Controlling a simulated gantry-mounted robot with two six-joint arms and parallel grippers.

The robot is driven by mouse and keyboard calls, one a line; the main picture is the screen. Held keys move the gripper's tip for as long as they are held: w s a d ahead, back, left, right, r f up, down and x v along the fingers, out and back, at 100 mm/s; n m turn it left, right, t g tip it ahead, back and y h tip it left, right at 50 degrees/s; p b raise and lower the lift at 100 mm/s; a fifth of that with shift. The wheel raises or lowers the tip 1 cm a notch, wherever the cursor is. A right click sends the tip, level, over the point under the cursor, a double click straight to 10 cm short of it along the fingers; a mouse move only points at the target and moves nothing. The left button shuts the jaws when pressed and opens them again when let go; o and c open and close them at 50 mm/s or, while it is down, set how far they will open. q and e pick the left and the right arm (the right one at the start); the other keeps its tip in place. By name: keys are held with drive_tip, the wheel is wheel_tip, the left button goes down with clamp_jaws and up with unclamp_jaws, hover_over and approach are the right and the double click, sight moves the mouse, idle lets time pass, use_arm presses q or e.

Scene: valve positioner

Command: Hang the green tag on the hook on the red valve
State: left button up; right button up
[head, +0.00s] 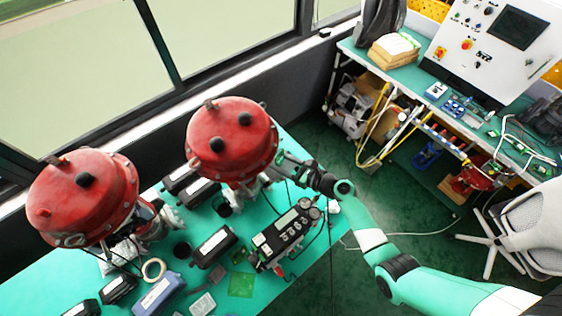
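Two red valves stand on the teal table, a right one (232,140) and a left one (83,197). My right gripper (284,164) is at the right side of the right valve, just below its red dome. It is small in the picture, and I cannot make out whether its fingers are apart or hold something. A flat green square (241,284) lies near the table's front; I cannot tell if it is the green tag. No hook can be made out on either valve. My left gripper is out of view.
The teal table (310,290) also holds a black calibrator box (288,236), several black boxes, a tape roll (154,269) and a blue-grey case (158,296). A window wall runs behind it. A workbench (420,72) and a white chair (530,225) stand at the right.

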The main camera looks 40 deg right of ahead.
drive_tip(key=o, duration=1.3)
drive_tip(key=shift+o, duration=0.2)
drive_tip(key=shift+s, duration=0.1)
drive_tip(key=shift+s+d+r, duration=0.1)
drive_tip(key=shift+s, duration=0.2)
drive_tip(key=p+v, duration=0.1)
drive_tip(key=v, duration=0.9)
drive_tip(key=shift+s+p, duration=0.3)
drive_tip(key=shift+s, duration=0.1)
drive_tip(key=shift+r, duration=0.15)
